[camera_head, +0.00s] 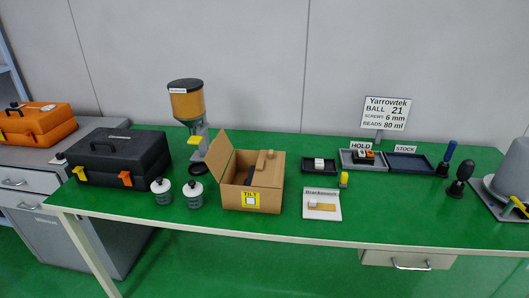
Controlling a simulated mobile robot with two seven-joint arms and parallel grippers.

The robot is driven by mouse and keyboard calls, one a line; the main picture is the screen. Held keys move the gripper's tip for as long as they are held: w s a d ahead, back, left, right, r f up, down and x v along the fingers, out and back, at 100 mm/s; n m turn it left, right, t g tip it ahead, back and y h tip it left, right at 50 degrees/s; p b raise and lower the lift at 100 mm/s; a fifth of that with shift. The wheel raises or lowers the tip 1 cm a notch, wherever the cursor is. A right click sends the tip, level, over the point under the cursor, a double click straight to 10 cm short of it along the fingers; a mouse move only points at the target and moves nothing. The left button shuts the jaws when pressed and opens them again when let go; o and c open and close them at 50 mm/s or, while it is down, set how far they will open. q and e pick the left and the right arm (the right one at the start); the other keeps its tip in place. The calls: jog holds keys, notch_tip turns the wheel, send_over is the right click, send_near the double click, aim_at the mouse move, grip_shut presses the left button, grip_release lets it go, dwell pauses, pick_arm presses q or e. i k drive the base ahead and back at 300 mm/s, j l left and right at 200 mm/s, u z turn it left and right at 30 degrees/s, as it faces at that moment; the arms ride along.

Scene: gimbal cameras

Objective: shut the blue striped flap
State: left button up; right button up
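A brown cardboard box (236,199) with a yellow "TILT" label stands near the front edge of the green table. Its left flap (220,157) stands up, tilted, clear of the top. The right part of the top (269,177) looks covered, with a raised tan piece on it. A narrow dark strip shows along the middle of the top; I cannot tell whether it is a gap or a stripe. No blue stripes can be made out on the flap. Neither of my grippers is in view.
Two small jars (161,193) and a black toolbox (122,158) stand left of the box. A dispenser (187,104) stands behind it. A white card (321,211) and small trays (408,164) lie to the right. The table's front edge (300,240) is close.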

aim_at(217, 158)
jog(key=i+j+z, duration=0.1)
jog(key=j+z, duration=0.6)
jog(key=z, duration=0.15)
jog(key=k+j+z, duration=0.1)
jog(key=j+z, duration=0.3)
jog(key=j, duration=0.5)
jog(key=k+j, duration=0.1)
jog(key=j, duration=0.5)
jog(key=j+z, duration=0.1)
jog(key=j, duration=0.5)
jog(key=k+j, duration=0.15)
jog(key=j, duration=0.4)
